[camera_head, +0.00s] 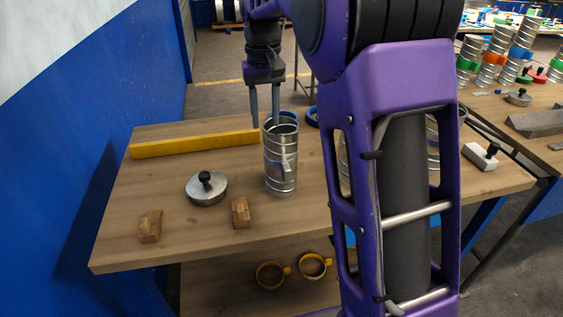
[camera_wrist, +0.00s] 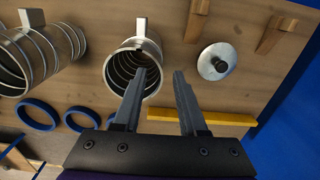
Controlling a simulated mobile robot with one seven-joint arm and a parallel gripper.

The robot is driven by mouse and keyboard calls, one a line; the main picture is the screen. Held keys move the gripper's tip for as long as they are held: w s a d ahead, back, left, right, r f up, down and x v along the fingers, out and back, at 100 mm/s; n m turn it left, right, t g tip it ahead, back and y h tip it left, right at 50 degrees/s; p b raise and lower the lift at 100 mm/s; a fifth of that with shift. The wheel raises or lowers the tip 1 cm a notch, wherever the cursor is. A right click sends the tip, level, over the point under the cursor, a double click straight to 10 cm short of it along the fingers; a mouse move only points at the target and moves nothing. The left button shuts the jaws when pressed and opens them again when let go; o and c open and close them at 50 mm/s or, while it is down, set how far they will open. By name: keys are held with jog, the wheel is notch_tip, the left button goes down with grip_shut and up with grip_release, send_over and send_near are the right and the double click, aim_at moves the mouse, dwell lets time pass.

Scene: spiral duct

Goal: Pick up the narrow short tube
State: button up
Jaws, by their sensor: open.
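The narrow short tube (camera_head: 281,165) is a shiny metal spiral duct with a small tab on its side, standing upright on the wooden table. In the wrist view I look down into the open mouth of this tube (camera_wrist: 110,65). My gripper (camera_head: 264,120) is open and empty, pointing down at the tube's far rim. In the wrist view my gripper (camera_wrist: 160,74) has its left finger over the tube's mouth and its right finger outside, beside the wall. I cannot tell whether either finger touches the tube.
A wider tube (camera_wrist: 75,40) stands nearby, mostly hidden behind my arm in the head view. A yellow bar (camera_head: 195,144), a round metal lid with a black knob (camera_head: 206,190), wooden blocks (camera_head: 240,212) and blue rings (camera_wrist: 35,114) lie around.

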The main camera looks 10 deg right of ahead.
aim_at(282, 162)
notch_tip(282, 162, down, 8)
jog(key=shift+w+a+r, duration=0.15)
jog(key=shift+w, duration=0.2)
grip_shut()
dwell(1.5)
